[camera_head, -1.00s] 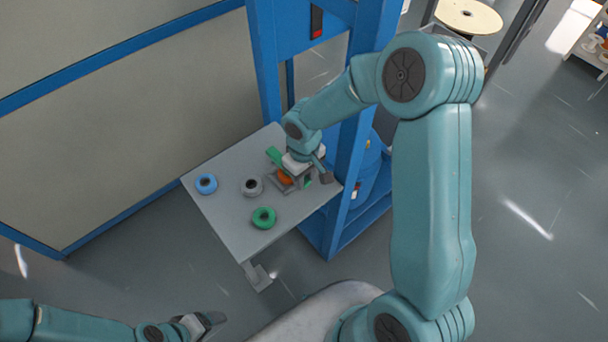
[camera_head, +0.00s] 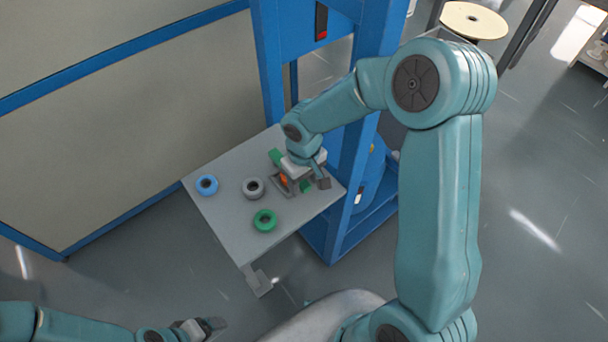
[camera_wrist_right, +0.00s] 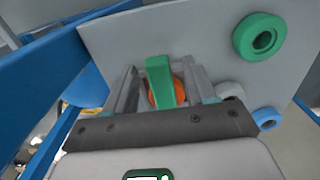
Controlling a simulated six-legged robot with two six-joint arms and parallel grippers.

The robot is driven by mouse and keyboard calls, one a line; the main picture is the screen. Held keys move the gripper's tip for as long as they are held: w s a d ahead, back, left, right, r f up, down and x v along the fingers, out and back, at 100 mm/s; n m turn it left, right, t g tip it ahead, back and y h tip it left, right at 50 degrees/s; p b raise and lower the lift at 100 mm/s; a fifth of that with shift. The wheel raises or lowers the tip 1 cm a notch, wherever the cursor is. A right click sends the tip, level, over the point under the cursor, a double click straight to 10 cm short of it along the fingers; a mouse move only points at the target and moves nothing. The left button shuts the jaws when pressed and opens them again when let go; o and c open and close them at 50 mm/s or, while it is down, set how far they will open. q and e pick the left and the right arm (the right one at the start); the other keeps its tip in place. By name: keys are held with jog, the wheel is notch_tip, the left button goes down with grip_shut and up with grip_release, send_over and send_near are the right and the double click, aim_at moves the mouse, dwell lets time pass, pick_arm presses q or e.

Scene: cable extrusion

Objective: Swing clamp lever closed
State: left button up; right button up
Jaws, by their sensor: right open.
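A green bar (camera_wrist_right: 160,82), probably the clamp lever, stands between the fingers in the right wrist view, with an orange round part (camera_wrist_right: 176,92) behind it. In the head view, green parts (camera_head: 277,157) and a little orange (camera_head: 284,181) show around my right gripper (camera_head: 305,184), which hides most of the clamp. The right gripper is open, its fingers apart on either side of the green bar; I cannot tell whether they touch it. My left gripper (camera_head: 215,326) is at the bottom left, away from the table; its jaw opening is unclear.
The grey table (camera_head: 225,220) carries a blue ring (camera_head: 206,178), a grey ring (camera_head: 245,188) and a green ring (camera_head: 265,212), left of and in front of the clamp. A blue frame post (camera_head: 357,150) rises close behind the right gripper. The table's front left is clear.

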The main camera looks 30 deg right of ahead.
notch_tip(320, 180, up, 16)
jog(key=shift+r, duration=0.2)
jog(key=shift+s, duration=0.1)
dwell(0.6)
